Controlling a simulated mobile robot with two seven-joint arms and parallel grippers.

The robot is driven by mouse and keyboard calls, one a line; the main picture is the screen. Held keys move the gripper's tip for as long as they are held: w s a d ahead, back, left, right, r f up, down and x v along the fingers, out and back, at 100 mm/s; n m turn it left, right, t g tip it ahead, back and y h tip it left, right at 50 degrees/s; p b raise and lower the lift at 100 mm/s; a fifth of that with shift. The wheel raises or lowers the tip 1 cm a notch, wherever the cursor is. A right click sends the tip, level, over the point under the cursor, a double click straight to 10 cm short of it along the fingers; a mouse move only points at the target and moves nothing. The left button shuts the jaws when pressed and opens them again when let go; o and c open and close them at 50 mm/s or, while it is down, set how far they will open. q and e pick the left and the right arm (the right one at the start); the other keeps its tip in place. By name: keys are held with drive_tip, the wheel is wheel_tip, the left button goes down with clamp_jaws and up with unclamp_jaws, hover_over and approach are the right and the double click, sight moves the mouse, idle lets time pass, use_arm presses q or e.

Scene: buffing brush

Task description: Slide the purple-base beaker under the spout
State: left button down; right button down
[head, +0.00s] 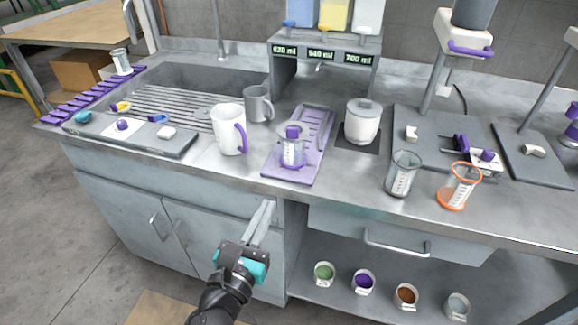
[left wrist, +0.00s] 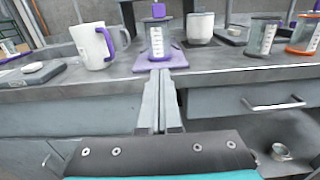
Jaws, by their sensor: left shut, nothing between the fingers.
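The purple-base beaker (head: 291,152) is clear with white markings and stands on a purple tray (head: 272,174) on the counter. A purple cube (head: 292,132) shows at its top. In the left wrist view the beaker (left wrist: 160,42) is straight ahead, beyond my fingers. A small pale spout (head: 318,68) is under the dispenser displays, behind the tray. My left gripper (head: 266,206) is shut and empty, in front of the counter and below its top, apart from the beaker. It also shows in the left wrist view (left wrist: 160,74). My right gripper is not in view.
A white mug with a purple handle (head: 228,130) stands left of the tray, and a lidded white pot (head: 362,121) to its right. A clear beaker (head: 402,173) and an orange-rimmed beaker (head: 460,185) stand farther right. Several small cups sit on the low shelf (head: 385,312).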

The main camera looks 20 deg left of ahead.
use_arm(q)
drive_tip(key=p, duration=0.2)
approach(290, 159)
drive_tip(key=w, duration=0.5)
drive_tip(key=shift+d+r, duration=0.1)
drive_tip(key=shift+d, duration=0.05)
drive_tip(key=shift+w, duration=0.9)
drive_tip(key=shift+b, duration=0.3)
drive_tip(key=shift+w, duration=1.8)
